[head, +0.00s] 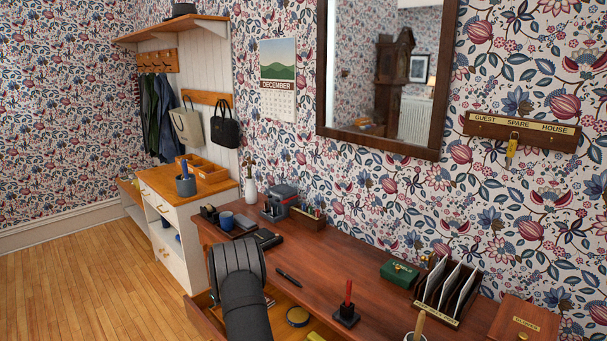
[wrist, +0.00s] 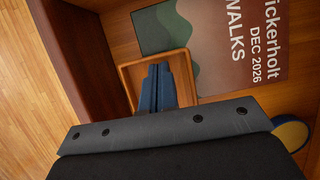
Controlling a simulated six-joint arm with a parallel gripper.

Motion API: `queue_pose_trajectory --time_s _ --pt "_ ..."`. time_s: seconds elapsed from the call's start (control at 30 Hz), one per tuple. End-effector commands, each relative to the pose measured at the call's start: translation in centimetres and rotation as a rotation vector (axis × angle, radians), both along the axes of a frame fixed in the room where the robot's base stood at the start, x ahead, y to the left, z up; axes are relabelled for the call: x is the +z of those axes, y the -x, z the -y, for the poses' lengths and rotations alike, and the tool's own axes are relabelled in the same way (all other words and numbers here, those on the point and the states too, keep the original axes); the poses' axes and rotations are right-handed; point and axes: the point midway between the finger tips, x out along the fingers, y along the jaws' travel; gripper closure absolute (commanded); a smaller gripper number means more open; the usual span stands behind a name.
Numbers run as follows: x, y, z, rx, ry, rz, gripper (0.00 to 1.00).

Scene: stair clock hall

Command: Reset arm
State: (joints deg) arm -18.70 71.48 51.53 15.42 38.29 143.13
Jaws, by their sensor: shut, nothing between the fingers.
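My gripper (wrist: 159,72) shows in the wrist view as two dark blue fingers pressed together, shut and empty. It points down into an open drawer (head: 203,318) of the reddish-brown desk (head: 335,262). Behind the fingers is a small square wooden frame or tray (wrist: 127,80); I cannot tell whether they touch it. In the head view my dark arm stands in front of the desk's left part and hides the fingers.
A leaflet marked WALKS (wrist: 240,45) lies in the drawer, with a round tin (wrist: 291,134). On the desk are a pen (head: 289,278), a red candle-like stick in a dark holder (head: 347,315), a green box (head: 399,273) and a letter rack (head: 447,290).

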Motion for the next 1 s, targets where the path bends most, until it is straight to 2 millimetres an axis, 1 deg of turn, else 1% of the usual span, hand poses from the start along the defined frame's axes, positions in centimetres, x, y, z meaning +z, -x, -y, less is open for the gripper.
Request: queue_pose_trajectory --time_s 0.17,0.4,1.0 --pt "0.1 0.5 0.5 -0.001 0.0 0.001 1.0" --pt "0.1 2.6 2.7 -0.002 0.0 -0.001 1.0" --pt "9.3 5.3 5.3 0.0 -0.001 0.002 1.0"
